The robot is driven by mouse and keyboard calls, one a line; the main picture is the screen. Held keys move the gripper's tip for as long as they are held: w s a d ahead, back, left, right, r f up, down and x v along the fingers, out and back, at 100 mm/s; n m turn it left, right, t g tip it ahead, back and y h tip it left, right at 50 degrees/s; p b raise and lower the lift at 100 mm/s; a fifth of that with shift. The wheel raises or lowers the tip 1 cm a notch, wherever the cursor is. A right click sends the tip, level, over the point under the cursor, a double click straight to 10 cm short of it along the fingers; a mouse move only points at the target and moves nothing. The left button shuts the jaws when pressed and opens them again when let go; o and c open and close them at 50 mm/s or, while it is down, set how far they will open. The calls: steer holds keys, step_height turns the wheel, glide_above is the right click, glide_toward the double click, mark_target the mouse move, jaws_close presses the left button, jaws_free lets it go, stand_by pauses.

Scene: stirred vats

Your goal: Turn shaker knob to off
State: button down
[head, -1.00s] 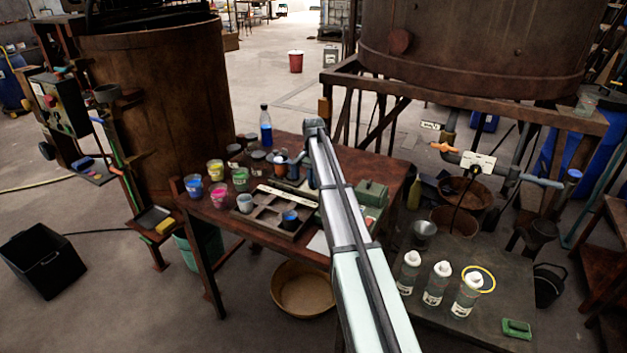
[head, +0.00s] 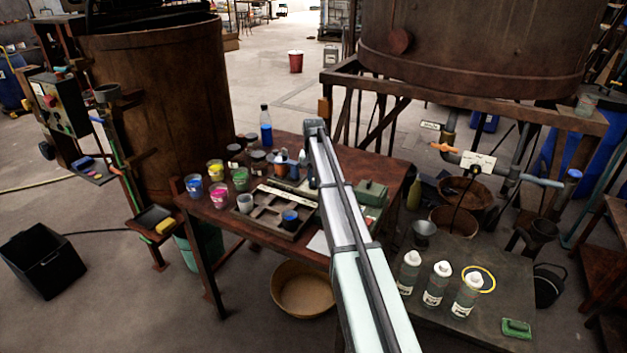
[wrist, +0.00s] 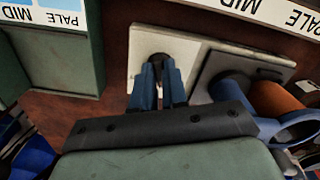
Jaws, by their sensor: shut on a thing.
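In the wrist view, my gripper's two blue fingers (wrist: 160,76) are shut on a small dark knob (wrist: 158,62). The knob sits in front of a pale plate (wrist: 146,44), and the fingers cover much of it. Its pointer and setting cannot be made out. Beside it on the right is a grey plate (wrist: 216,66) with an orange cylinder (wrist: 272,98) and a blue ring-shaped part (wrist: 296,128). In the head view, my gripper (head: 302,160) is small at the table's back, partly hidden by my arm, and the knob cannot be made out.
The wooden table (head: 222,222) holds several paint cups, a blue bottle (head: 266,128) and a divided tray (head: 262,216). A green box (head: 371,192) stands to the right of my arm. White strips lettered MID and PALE (wrist: 258,12) lie close to my gripper.

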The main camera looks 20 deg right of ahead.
mark_target(313, 182)
steer(key=n, duration=0.3)
steer(key=shift+n, duration=2.3)
steer(key=c, duration=1.2)
jaws_free()
steer(key=shift+o, duration=0.2)
steer(key=shift+r, duration=0.15)
step_height(313, 182, up, 14)
steer(key=shift+f, duration=0.2)
